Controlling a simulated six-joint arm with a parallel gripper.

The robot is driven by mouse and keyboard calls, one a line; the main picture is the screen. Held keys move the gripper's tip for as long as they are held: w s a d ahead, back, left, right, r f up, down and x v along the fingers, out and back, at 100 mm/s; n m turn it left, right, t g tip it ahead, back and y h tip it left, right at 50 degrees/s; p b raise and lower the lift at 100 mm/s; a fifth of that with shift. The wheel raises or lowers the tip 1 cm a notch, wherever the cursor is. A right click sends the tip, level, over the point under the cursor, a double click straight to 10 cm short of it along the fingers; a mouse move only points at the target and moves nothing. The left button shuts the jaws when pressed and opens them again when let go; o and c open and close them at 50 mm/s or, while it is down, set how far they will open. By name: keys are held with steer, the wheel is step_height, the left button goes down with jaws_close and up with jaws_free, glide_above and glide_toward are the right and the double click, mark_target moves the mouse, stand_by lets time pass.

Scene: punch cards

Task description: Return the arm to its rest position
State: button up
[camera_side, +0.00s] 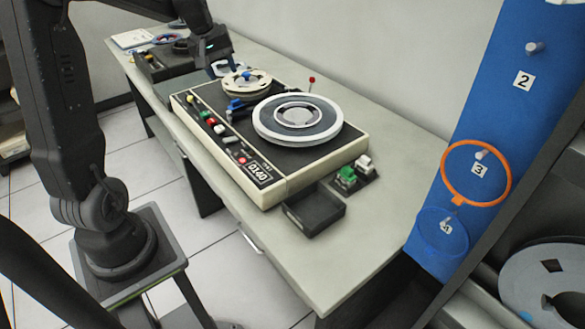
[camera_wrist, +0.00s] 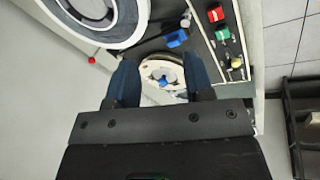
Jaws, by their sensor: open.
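My gripper (camera_wrist: 160,84) is open and empty in the wrist view, its two dark blue fingers apart. Between and beyond the fingers shows a small cream reel (camera_wrist: 163,73) with a blue centre on the tape machine. In the side view my arm reaches in from the upper left, and my gripper (camera_side: 215,66) is above the desk beside the small reel (camera_side: 246,83). The cream and black tape machine (camera_side: 280,186) stands on the desk with a large reel (camera_side: 297,119) on it. Whether the fingers touch anything cannot be told.
The desk (camera_side: 340,255) has free room at its front right. A black tray (camera_side: 313,211) and a small button box (camera_side: 353,174) sit beside the machine. A blue panel (camera_side: 497,128) with numbered pegs holds an orange ring (camera_side: 445,185) and a blue ring (camera_side: 419,247). A red-tipped lever (camera_side: 311,80) stands up behind the large reel.

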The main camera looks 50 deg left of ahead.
steer(key=s+d+r+m, duration=0.2)
steer(key=d+m, duration=0.1)
steer(key=d, duration=0.5)
steer(key=s+d+r+m, duration=0.2)
steer(key=d+r+m, duration=0.1)
steer(key=d, duration=0.5)
steer(key=s+d+f+m+t, duration=0.1)
steer(key=s+d+m+t, duration=0.1)
steer(key=s+d+m, duration=0.5)
steer(key=s+d, duration=0.5)
steer(key=shift+s+d+f, duration=0.15)
steer(key=shift+f, duration=0.2)
